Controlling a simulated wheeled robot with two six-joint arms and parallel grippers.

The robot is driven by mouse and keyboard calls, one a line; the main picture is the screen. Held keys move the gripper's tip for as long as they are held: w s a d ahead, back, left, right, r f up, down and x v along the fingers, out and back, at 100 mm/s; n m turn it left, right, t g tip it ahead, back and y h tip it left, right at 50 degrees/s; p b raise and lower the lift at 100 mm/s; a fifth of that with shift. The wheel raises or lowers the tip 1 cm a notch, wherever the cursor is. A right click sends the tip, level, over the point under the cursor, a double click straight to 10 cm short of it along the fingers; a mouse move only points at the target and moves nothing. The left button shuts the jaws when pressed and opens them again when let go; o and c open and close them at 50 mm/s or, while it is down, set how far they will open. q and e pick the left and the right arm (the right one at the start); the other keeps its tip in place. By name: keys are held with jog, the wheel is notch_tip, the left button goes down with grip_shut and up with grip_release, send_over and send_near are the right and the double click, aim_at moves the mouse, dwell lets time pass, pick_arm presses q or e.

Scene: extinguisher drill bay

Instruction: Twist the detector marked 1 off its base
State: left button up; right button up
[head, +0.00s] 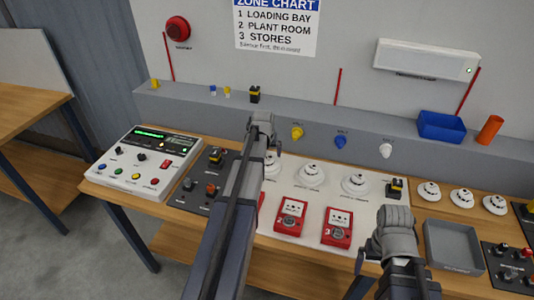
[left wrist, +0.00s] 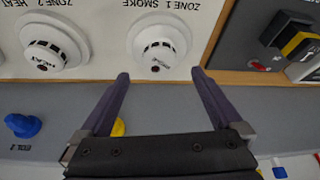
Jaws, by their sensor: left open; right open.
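The detector marked 1 is a round white smoke detector. It sits on the white panel above the label "ZONE 1 SMOKE" as lettered in the left wrist view (left wrist: 158,48). In the head view it is the leftmost of the panel's detectors (head: 271,166), partly hidden by my left arm. My left gripper (head: 277,148) is open and empty; in the left wrist view its two dark fingers (left wrist: 160,74) point toward the detector, spread wider than it, with the tips just short of it. My right gripper (head: 374,254) is at the lower right in front of the panel, its fingers not clear.
Two more panel detectors (head: 311,174) (head: 355,185) stand to the right, with red call points (head: 290,217) below. A control console (head: 142,160) is at left. Loose detectors (head: 462,198), a grey tray (head: 452,247) and a blue bin (head: 441,127) are at right.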

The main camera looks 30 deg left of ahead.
aim_at(268, 158)
pick_arm(q)
jog(key=b+x, duration=0.3)
jog(key=x, duration=0.2)
jog(key=shift+f+b, duration=0.1)
jog(key=shift+b, duration=0.3)
jog(key=c, duration=1.5)
jog(key=shift+d+n+y, duration=0.1)
jog(key=shift+n+y, duration=0.3)
jog(key=shift+n, duration=0.5)
jog(key=shift+c, duration=0.2)
jog(key=shift+g, duration=0.3)
jog(key=shift+w+n, duration=0.1)
jog(key=shift+n, duration=0.7)
